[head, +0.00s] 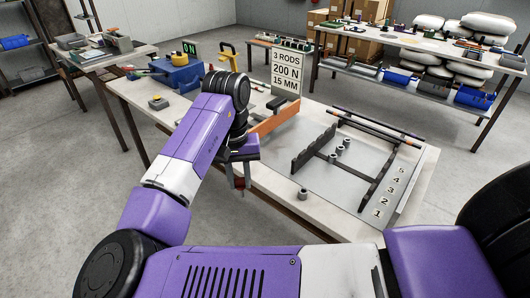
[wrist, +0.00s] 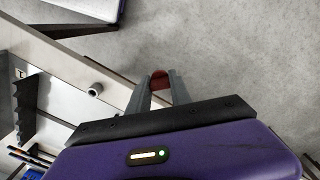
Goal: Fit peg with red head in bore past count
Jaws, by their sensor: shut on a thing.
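My gripper (head: 240,186) hangs beside the near edge of the white table, below my purple arm. In the wrist view its two fingers (wrist: 159,92) are shut on the red-headed peg (wrist: 159,80). Only a small red part shows between the fingertips; the rest of the peg is hidden. A dark notched rack (head: 315,150) and a numbered rail (head: 383,178), marked 1 to 5, stand on a grey plate. I cannot make out which hole is the bore.
Small grey cylinders (head: 303,194) stand on the plate, and dark rods (head: 372,126) lie behind. A blue machine (head: 176,72) stands at the far left, near a display (head: 190,47) reading 0 N. Floor is open below the gripper.

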